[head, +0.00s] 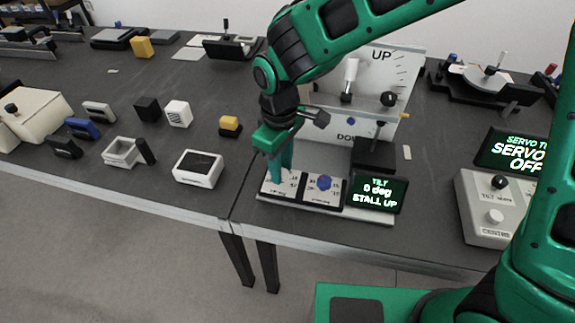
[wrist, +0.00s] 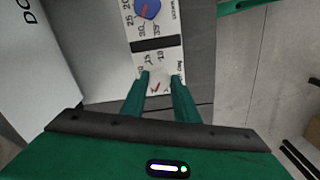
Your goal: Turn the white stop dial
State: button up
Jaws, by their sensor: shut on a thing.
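My gripper (head: 281,172) points down over the left part of the small white scale panel (head: 330,207) at the table's front edge. In the wrist view my gripper (wrist: 162,80) has its two fingers on either side of a white spot with a red mark, which I take for the white stop dial (wrist: 158,89). Numbers are printed around it. The fingers hide most of the dial in the head view. A blue dial (head: 324,183) with a red pointer sits on the other scale, and also shows in the wrist view (wrist: 148,8).
A display (head: 376,191) reading "TILT 0 deg STALL UP" stands right of the scales. An upright white board (head: 382,62) marked UP rises behind. A white box with a dark top (head: 198,168) lies to the left. A control box (head: 492,205) stands at right.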

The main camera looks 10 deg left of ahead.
jog(key=shift+s+d+f, duration=0.1)
jog(key=shift+s+f, duration=0.05)
jog(key=shift+s, duration=0.05)
jog(key=o, duration=1.1)
jog(key=shift+c, duration=0.2)
jog(key=shift+w, duration=0.1)
notch_tip(320, 180, up, 11)
jog(key=shift+f, duration=0.1)
